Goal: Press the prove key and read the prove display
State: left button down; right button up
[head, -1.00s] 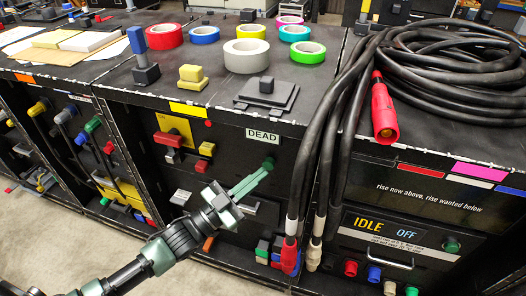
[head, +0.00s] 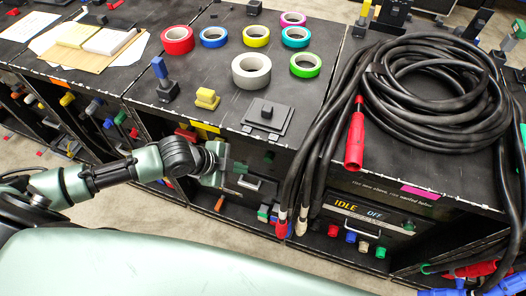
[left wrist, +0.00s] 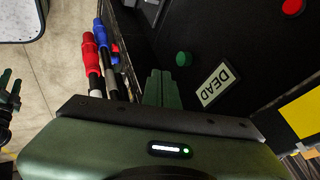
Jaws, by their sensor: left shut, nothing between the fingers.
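The left wrist view shows a round green key (left wrist: 183,59) on a dark panel, beside a pale display plate (left wrist: 216,86) that reads "DEAD". In the head view the green key (head: 269,157) is small and dim, and I cannot read that display. My left gripper (head: 238,166) is in front of this panel, to the left of the key. Its fingers (left wrist: 160,76) are shut and empty in the left wrist view. The fingertips look apart from the key there. I cannot see which key is labelled prove.
Black cables (head: 316,130) hang over the front edge right of the panel, ending in red and white plugs. A panel reading "IDLE OFF" (head: 358,210) is further right. Tape rolls (head: 251,70) lie on the bench top. A red key (left wrist: 292,7) shows in the left wrist view.

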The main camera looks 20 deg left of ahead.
aim_at(269, 158)
pick_arm(q)
jog(key=shift+s+a, duration=0.1)
jog(key=shift+s, duration=0.05)
jog(key=w+d+f+p, duration=0.2)
jog(key=w+d+f, duration=0.2)
jog(key=w+f, duration=0.4)
jog(key=shift+w, duration=0.35)
dwell(0.4)
